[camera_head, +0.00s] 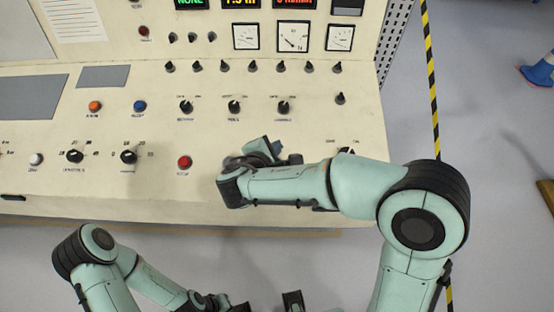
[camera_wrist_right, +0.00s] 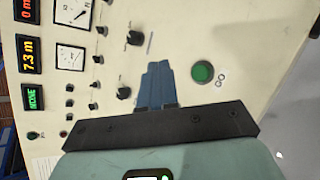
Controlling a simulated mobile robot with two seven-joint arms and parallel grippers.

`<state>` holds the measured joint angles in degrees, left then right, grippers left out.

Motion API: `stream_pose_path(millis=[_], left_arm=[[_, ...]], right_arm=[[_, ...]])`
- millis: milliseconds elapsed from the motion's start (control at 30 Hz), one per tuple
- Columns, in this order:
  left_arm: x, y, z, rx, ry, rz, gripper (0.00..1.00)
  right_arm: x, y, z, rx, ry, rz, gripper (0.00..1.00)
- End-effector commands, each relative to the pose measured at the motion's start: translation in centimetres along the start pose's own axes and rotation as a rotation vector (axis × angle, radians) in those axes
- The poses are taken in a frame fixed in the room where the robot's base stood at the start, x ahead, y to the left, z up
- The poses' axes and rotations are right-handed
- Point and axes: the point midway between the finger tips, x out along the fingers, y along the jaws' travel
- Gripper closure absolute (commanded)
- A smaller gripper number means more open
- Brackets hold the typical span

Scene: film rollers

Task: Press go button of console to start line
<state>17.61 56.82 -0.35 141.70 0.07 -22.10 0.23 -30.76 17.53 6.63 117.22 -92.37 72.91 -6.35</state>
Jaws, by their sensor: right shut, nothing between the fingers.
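The cream console (camera_head: 60,190) fills the upper left of the head view. The green go button (camera_wrist_right: 203,72), with a white "GO" label beside it, shows in the right wrist view; in the head view it is not visible and my right arm covers part of the panel. My right gripper (camera_head: 262,147) is over the console's front part, shut and empty. Its blue fingers (camera_wrist_right: 158,66) appear just left of the green button in the wrist view, apart from it in the picture. My left gripper (camera_head: 295,302) is at the bottom edge, partly cut off; its opening is unclear.
A red button (camera_head: 184,162) sits on the panel left of my right gripper. Several black knobs, an orange button (camera_head: 95,106) and a blue button (camera_head: 139,106) lie farther left and back. Dial gauges (camera_head: 293,37) stand at the back. Striped tape (camera_head: 430,80) marks the open floor to the right.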

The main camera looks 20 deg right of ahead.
Motion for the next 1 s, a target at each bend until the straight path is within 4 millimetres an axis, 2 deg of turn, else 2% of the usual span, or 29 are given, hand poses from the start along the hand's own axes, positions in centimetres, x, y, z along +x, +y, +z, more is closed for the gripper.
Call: stream_pose_path(millis=[367,1000], left_arm=[[0.6,-0.3,0.1,-0.001,-0.003,-0.001,1.0],[5.6,-2.1,0.5,-0.006,-0.014,-0.005,1.0]], right_arm=[[0.7,-0.7,-0.5,-0.002,0.0,-0.005,1.0],[6.1,-4.7,-4.5,-0.001,0.002,-0.005,1.0]])
